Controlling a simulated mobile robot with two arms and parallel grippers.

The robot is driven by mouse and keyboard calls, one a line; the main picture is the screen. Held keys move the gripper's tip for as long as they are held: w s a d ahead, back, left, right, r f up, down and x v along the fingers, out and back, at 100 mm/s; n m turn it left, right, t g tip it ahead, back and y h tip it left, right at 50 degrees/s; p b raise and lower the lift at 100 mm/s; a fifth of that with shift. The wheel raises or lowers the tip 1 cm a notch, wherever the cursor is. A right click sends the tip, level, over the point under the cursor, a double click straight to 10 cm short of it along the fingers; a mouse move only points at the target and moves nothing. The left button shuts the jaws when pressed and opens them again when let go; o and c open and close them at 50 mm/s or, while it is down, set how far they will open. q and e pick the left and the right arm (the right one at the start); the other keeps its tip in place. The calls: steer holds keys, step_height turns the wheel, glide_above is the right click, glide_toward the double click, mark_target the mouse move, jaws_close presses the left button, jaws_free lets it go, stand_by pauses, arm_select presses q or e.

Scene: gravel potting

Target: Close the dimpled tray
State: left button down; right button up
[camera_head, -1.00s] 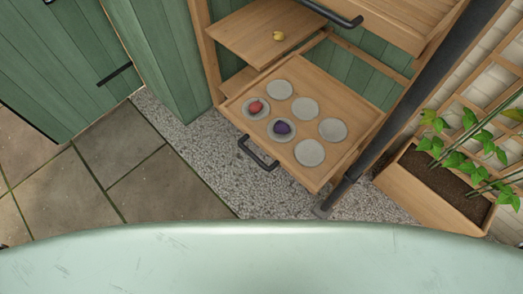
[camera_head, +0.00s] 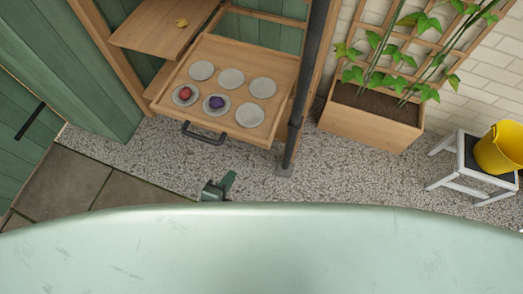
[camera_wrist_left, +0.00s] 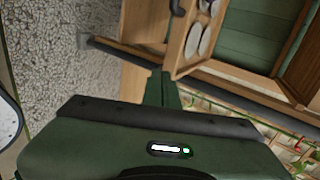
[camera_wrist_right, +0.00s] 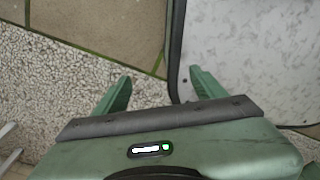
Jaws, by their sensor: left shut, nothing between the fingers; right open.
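The dimpled tray (camera_head: 223,104) is a wooden pull-out tray with round grey dimples and a black front handle (camera_head: 203,136). It stands pulled out from the wooden shelf frame. A red item (camera_head: 185,93) and a purple item (camera_head: 216,102) sit in two front dimples. My left gripper (camera_head: 227,183) shows at the near edge of my body, short of the tray and apart from it. In the left wrist view its fingers (camera_wrist_left: 162,88) are shut and empty, with the tray (camera_wrist_left: 188,50) beyond. My right gripper (camera_wrist_right: 158,85) is open and empty over the gravel, beside my body.
A wooden shelf (camera_head: 165,32) with a small yellow item is at the tray's upper left. A dark post (camera_head: 304,95) stands just right of the tray. A planter (camera_head: 370,126) and a stool (camera_head: 470,165) with a yellow bucket (camera_head: 500,148) are further right. Gravel in front is clear.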

arm_select(q)
steer(key=r, duration=0.1)
glide_toward(251, 141)
step_height(251, 141, down, 3)
steer(key=w, duration=0.2)
steer(key=shift+w+d+b, duration=0.3)
steer(key=shift+w+d, duration=0.45)
steer(key=shift+w, duration=0.2)
steer(key=shift+w+d+f, duration=0.1)
steer(key=shift+w+d, duration=0.1)
steer(key=shift+w, duration=0.35)
arm_select(e)
steer(key=shift+w+d+f, duration=0.15)
steer(key=shift+w+f, duration=0.15)
steer(key=shift+w, duration=0.1)
arm_select(q)
steer(key=shift+w, duration=0.1)
